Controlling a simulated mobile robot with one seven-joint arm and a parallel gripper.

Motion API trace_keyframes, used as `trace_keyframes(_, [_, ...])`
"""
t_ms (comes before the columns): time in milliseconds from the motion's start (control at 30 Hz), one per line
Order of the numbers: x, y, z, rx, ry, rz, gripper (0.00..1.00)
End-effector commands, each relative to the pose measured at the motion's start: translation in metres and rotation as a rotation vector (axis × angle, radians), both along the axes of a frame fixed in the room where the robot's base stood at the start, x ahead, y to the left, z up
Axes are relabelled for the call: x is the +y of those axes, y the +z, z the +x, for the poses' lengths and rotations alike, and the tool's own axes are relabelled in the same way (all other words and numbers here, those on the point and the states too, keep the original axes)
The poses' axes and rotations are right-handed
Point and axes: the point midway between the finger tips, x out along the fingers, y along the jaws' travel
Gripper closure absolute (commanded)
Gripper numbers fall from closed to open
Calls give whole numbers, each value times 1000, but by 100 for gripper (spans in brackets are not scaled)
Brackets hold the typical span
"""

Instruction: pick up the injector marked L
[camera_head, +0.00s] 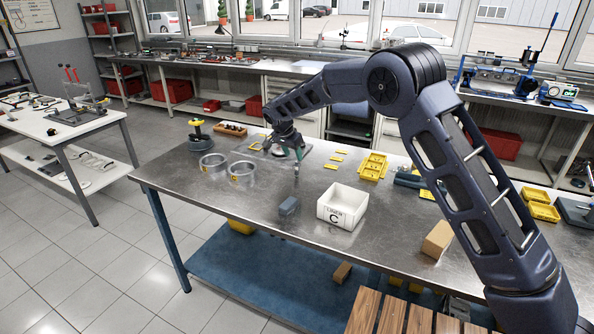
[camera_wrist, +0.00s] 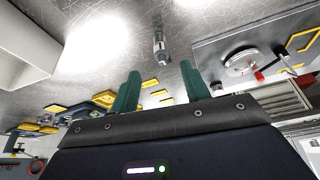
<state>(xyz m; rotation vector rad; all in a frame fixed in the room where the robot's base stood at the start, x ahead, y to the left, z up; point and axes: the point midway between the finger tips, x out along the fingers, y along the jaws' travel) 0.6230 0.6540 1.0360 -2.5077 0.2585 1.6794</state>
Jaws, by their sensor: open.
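My gripper (camera_head: 286,152) hangs low over the steel bench in the head view. In the wrist view my gripper (camera_wrist: 161,82) has its two green fingers spread apart with nothing between them. A small upright-looking grey cylinder with a dark band, apparently an injector (camera_wrist: 159,46), is beyond the fingertips, roughly in line with the gap and apart from both fingers. Its marking is too small to read, so I cannot tell whether it is the L one. My gripper partly hides that area in the head view.
Two metal rings lie left. Yellow trays (camera_head: 372,166) are right. A plate with a round metal part (camera_wrist: 242,62) lies near the gripper.

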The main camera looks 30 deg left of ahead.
Motion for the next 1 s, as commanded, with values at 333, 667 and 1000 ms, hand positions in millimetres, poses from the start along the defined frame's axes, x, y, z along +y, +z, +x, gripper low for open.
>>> trace_keyframes(333, [1,-31,9,-2,-2,-2,53])
trace_keyframes(667, [-1,-58,21,-2,-1,1,53])
trace_keyframes(1000, [-5,-96,36,-1,-2,1,53])
